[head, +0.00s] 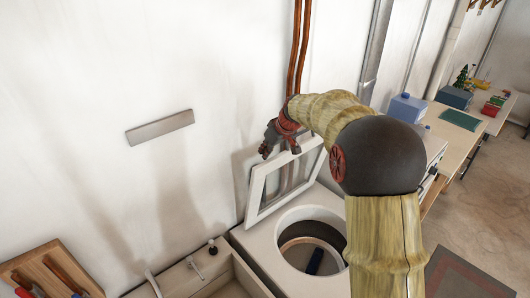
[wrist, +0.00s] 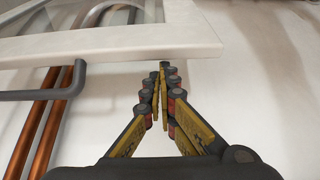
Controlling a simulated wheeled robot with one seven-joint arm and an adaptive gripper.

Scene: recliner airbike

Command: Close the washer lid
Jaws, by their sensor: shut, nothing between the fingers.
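The washer (head: 265,245) is a white top-loader with a round opening and drum. Its lid (head: 255,197), a white frame with a glass pane, stands raised at the back, near the wall. In the wrist view the lid's frame (wrist: 110,46) crosses the top of the picture. My gripper (head: 266,152) is at the lid's upper left corner, on the wall side as far as I can see. In the wrist view my gripper (wrist: 162,72) is shut and empty, its fingertips close to the lid's edge. I cannot tell whether they touch it.
Copper pipes (head: 299,50) run up the wall behind the lid; they also show in the wrist view (wrist: 42,125). A sink basin (head: 205,272) adjoins the washer at left. A workbench (head: 450,143) with boxes stands at right. My arm covers the washer's right side.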

